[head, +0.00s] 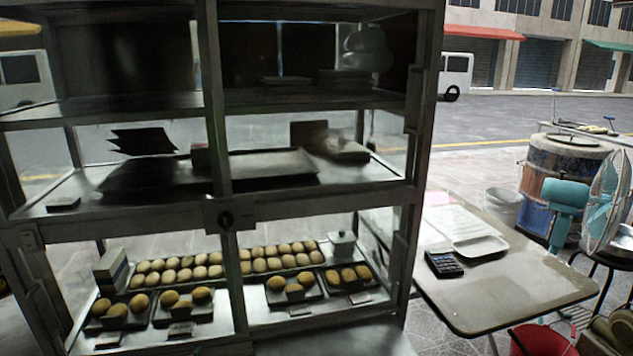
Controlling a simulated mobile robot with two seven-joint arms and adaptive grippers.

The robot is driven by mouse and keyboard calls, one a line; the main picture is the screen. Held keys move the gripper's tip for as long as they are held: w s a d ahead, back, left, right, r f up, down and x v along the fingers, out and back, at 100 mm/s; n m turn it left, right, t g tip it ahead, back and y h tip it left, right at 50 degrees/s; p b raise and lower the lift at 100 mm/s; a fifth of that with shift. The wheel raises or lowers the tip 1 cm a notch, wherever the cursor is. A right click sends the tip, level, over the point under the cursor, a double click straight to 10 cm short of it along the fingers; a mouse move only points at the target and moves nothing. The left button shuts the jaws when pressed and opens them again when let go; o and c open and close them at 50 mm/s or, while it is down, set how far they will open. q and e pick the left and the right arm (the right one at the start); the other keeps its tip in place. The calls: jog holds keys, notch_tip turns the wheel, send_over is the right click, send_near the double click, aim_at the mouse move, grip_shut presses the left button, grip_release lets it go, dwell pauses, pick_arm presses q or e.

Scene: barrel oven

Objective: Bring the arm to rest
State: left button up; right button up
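Neither of my arms and neither gripper shows in the head view. A metal display cabinet (222,214) with shelves fills the left and middle of the view. Its lower shelf holds trays of round buns, with several rows of buns (178,270) at the back and small trays of buns (293,287) in front. The middle shelf holds dark flat trays (270,163).
A small table (520,290) stands right of the cabinet with a calculator (443,263) and a white tray (480,245) on it. Behind it are a barrel (565,165) and a teal fan (606,195). A red bucket (543,341) stands at the lower right.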

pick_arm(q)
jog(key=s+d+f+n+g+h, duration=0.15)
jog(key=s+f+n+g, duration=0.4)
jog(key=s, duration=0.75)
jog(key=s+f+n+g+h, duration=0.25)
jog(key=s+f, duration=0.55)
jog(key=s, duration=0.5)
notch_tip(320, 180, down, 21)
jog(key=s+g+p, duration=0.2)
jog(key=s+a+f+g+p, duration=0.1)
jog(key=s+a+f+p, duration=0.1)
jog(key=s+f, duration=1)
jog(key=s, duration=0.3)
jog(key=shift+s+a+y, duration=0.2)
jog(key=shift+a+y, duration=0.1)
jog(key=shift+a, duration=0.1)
